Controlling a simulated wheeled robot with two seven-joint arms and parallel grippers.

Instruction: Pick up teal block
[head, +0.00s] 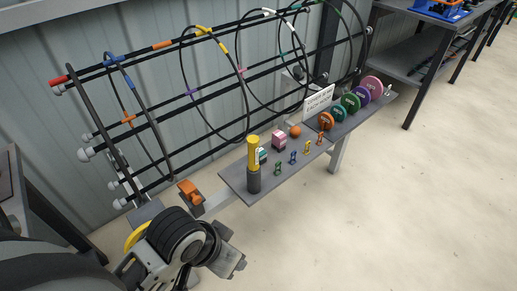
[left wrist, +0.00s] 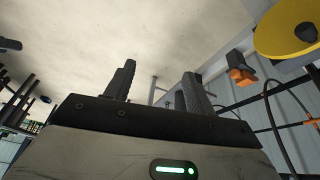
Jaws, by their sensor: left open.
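A small teal block (head: 262,155) stands on the grey shelf (head: 245,190) in the head view. It is partly hidden behind a yellow and dark grey cylinder (head: 254,160). My left gripper (head: 235,250) is in front of the shelf, below and left of the block, and apart from it. In the left wrist view its two dark fingers (left wrist: 159,80) are spread with nothing between them. I cannot make out the teal block in the left wrist view. My right gripper is in neither view.
A pink block (head: 279,140), an orange ball (head: 295,131) and several small coloured pieces share the shelf. Coloured discs (head: 349,103) and a white sign (head: 318,103) stand further right. Black rails and hoops rise behind. An orange clamp-like piece (head: 190,193) is left. The floor in front is clear.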

